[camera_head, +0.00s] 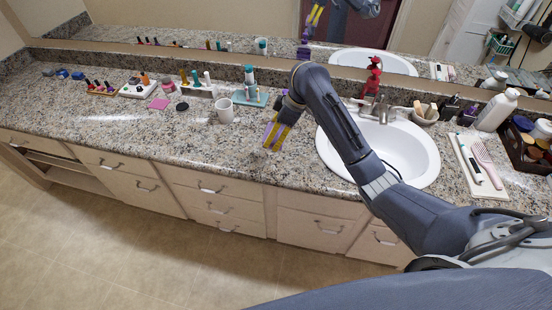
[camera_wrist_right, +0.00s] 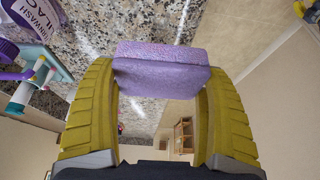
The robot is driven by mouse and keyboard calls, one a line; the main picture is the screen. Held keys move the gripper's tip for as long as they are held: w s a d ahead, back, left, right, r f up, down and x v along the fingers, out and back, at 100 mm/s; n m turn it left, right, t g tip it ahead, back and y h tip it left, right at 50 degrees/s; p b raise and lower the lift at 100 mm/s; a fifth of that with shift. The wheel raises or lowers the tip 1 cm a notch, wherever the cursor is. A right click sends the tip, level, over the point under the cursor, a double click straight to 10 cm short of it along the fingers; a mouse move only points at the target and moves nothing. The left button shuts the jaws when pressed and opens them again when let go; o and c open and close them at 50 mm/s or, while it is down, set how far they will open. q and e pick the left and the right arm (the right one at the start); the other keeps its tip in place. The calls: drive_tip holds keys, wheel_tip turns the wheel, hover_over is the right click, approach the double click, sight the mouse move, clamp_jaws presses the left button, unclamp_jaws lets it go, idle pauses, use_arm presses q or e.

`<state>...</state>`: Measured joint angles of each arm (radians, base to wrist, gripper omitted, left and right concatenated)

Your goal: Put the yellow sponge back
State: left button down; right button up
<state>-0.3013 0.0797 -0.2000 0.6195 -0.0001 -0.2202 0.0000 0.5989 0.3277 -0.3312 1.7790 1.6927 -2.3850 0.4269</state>
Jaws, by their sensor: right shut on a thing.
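My right gripper (camera_head: 275,137) is above the counter, left of the sink, with its yellow fingers pointing down. It is shut on a purple sponge (camera_wrist_right: 162,68), which spans between the two fingertips in the right wrist view. The block in its grip looks purple, not yellow. I cannot make out a yellow sponge elsewhere. A small bowl (camera_head: 424,115) right of the tap holds tan items too small to identify. My left gripper is not in view.
A white mug (camera_head: 224,110) and a teal tray (camera_head: 250,98) stand left of the gripper. The sink (camera_head: 400,150) is to the right. A white tray (camera_head: 479,165) holds brushes. Counter left of the sink is partly clear.

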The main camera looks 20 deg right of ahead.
sight(272, 163)
wheel_tip(272, 163, down, 13)
drive_tip(key=shift+f, duration=0.1)
idle(0.6)
drive_tip(key=shift+f, duration=0.1)
drive_tip(key=o, duration=0.9)
drive_tip(key=v, duration=1.2)
